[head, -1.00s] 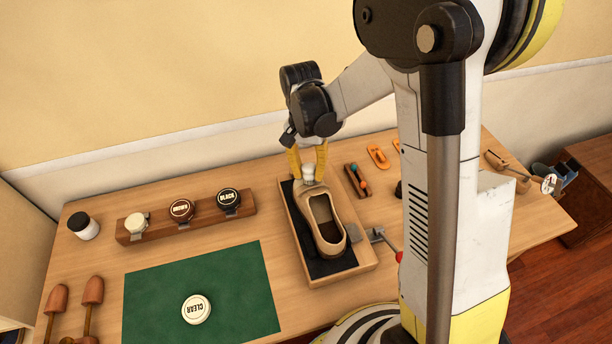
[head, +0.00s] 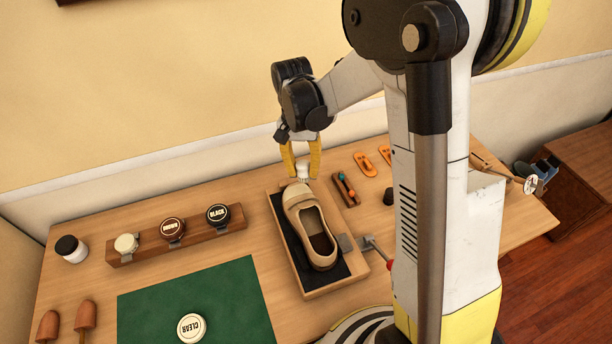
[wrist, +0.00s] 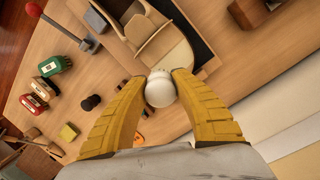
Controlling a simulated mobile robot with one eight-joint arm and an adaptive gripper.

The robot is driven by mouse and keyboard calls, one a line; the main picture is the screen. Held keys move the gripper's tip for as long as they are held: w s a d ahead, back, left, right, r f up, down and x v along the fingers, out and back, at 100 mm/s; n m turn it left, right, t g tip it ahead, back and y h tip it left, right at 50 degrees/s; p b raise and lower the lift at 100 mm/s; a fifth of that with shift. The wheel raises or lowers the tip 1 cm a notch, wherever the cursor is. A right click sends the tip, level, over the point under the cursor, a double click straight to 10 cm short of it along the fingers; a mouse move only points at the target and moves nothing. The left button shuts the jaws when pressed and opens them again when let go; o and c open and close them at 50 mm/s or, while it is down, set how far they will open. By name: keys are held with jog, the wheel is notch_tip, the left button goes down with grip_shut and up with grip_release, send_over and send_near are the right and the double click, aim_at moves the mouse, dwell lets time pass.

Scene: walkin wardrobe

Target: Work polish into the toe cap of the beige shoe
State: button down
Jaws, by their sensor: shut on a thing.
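The beige shoe (head: 299,204) lies on a black mat in a wooden tray (head: 318,292), its toe toward the wall. In the wrist view its rounded toe (wrist: 172,55) lies just beyond my fingertips. My gripper (head: 301,172) is over the toe end of the shoe, with its yellow fingers closed on a small white round-ended piece (wrist: 160,91). The white piece also shows in the head view (head: 303,170). It is close to the toe cap; I cannot tell whether it touches. Any part above the white piece is hidden between the fingers.
A wooden rack with cream, brown (head: 172,229) and black (head: 218,215) tins stands left of the tray. A CLEAR lid or tin (head: 191,328) lies on the green mat (head: 240,300). A red-knobbed lever (head: 378,252) sits right of the tray. A slim wooden holder (head: 345,190) is nearby.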

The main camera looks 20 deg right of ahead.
aim_at(303, 162)
jog(key=shift+w+r+p, duration=0.5)
jog(key=shift+w+r, duration=0.2)
jog(key=shift+r, duration=0.3)
jog(key=shift+s, duration=0.1)
jog(key=shift+s, duration=0.1)
jog(key=shift+w+r+p, duration=0.15)
jog(key=shift+r+p, duration=0.3)
jog(key=shift+r, duration=0.3)
jog(key=shift+w+r+p, duration=0.1)
jog(key=shift+r+p, duration=0.35)
jog(key=shift+r, duration=0.3)
jog(key=shift+d+f, duration=0.1)
